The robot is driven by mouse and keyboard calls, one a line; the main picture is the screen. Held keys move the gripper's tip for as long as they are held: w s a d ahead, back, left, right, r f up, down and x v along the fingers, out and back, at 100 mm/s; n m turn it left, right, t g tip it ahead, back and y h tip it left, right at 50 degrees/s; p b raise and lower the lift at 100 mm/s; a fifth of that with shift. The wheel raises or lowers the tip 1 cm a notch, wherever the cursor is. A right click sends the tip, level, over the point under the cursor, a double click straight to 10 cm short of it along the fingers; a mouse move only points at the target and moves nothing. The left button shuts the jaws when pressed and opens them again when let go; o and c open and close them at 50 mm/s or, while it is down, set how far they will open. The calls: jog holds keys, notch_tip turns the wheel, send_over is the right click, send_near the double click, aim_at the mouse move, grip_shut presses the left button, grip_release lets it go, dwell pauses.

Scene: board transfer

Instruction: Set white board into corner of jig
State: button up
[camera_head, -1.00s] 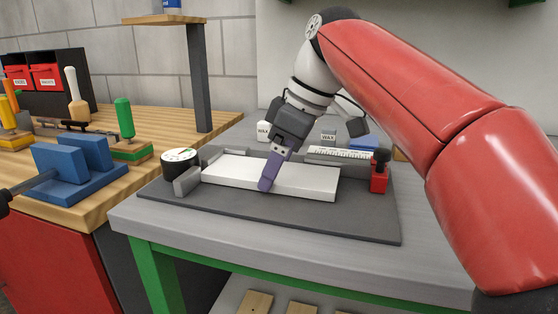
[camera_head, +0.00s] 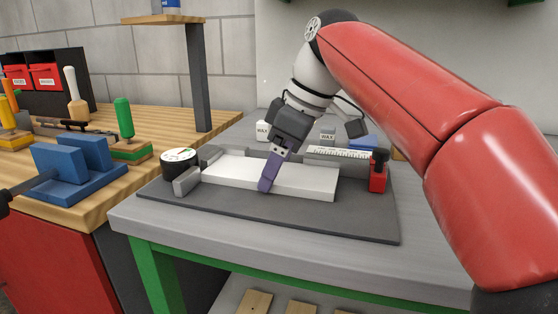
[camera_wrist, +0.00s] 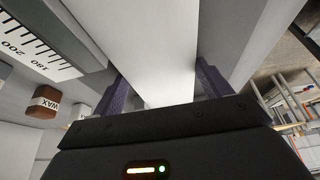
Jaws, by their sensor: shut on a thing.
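The white board (camera_head: 235,172) lies low over the dark base of the jig (camera_head: 355,223), its left end close to the grey side stop (camera_head: 187,181) and its long back edge along the grey back fence (camera_head: 213,153). My gripper (camera_head: 268,178) is shut on the board across its width, with one purple finger in front. In the wrist view the board (camera_wrist: 155,45) runs between both purple fingers (camera_wrist: 162,88). The far finger and the contact at the back fence are hidden in the head view, so I cannot tell whether the board touches fence or stop.
A round black tin (camera_head: 180,163) stands by the left stop. A red clamp block (camera_head: 378,175) stands at the jig's right end, near a white ruler (camera_head: 340,152). Wax blocks (camera_head: 262,131) sit behind. A blue stand (camera_head: 80,165) is on the wooden bench at left.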

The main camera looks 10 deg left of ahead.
jog(key=shift+a, duration=0.15)
jog(key=o, duration=1.1)
jog(key=shift+p+v, duration=0.45)
jog(key=shift+v, duration=3.05)
jog(key=shift+r, duration=0.35)
